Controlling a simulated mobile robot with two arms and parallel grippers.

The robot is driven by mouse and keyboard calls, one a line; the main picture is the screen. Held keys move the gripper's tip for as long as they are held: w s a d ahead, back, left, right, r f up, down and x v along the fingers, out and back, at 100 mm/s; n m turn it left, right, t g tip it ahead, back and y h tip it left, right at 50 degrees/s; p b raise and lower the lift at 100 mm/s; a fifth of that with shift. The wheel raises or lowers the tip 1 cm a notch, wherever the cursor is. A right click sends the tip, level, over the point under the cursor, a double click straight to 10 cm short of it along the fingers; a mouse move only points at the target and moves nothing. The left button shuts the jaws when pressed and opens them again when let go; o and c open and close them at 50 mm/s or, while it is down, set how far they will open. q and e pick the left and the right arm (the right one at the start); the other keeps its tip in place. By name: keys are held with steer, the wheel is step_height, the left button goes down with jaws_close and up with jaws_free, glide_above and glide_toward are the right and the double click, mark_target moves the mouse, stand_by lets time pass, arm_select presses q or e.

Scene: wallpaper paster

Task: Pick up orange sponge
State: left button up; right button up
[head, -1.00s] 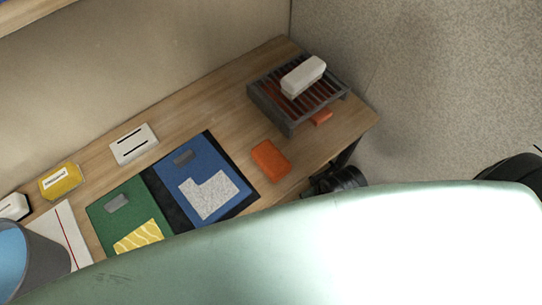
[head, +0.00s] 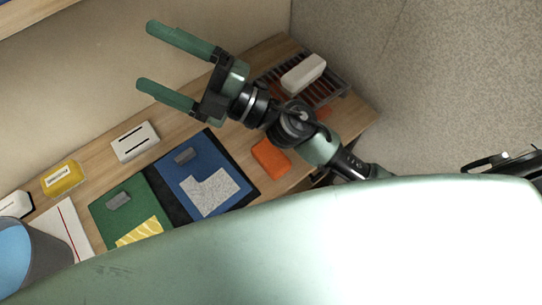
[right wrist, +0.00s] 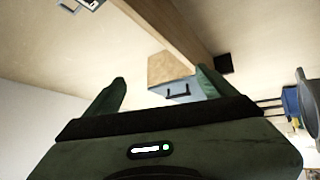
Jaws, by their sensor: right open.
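The orange sponge (head: 266,155) is an orange block lying flat on the wooden desk, right of the blue panel. My right gripper (head: 146,56) is open and empty, raised over the back of the desk with its fingers pointing left. It is well up and left of the sponge, apart from it. My right arm passes just beside the sponge in the head view, covering part of its right side. In the right wrist view the open fingers (right wrist: 160,75) have nothing between them, and the sponge does not show. My left gripper is not in view.
A dark slatted rack (head: 343,92) with a white block (head: 303,74) on it stands at the desk's right end. Blue and green panels (head: 190,165), a white slotted box (head: 135,142), a yellow box (head: 62,178) and a grey bucket (head: 45,262) lie leftward.

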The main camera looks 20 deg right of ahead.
steer(key=s+a+f+n+g+y, duration=0.1)
steer(key=s+a+f+n+g, duration=0.3)
steer(key=n+g, duration=0.3)
steer(key=n+g+h, duration=0.5)
steer(key=n+h, duration=0.2)
steer(key=h, duration=1.3)
glide_above(270, 153)
steer(key=f, duration=2.6)
steer(key=shift+w, duration=0.2)
steer(key=f, duration=0.2)
steer(key=f+p, duration=0.1)
steer(key=f, duration=0.1)
steer(key=f+p, duration=0.1)
steer(key=f, duration=0.1)
steer(key=shift+s+f, duration=0.2)
steer(key=shift+s, duration=0.05)
steer(key=shift+w+f, duration=0.1)
steer(key=shift+f, duration=0.35)
steer(key=c, duration=1.4)
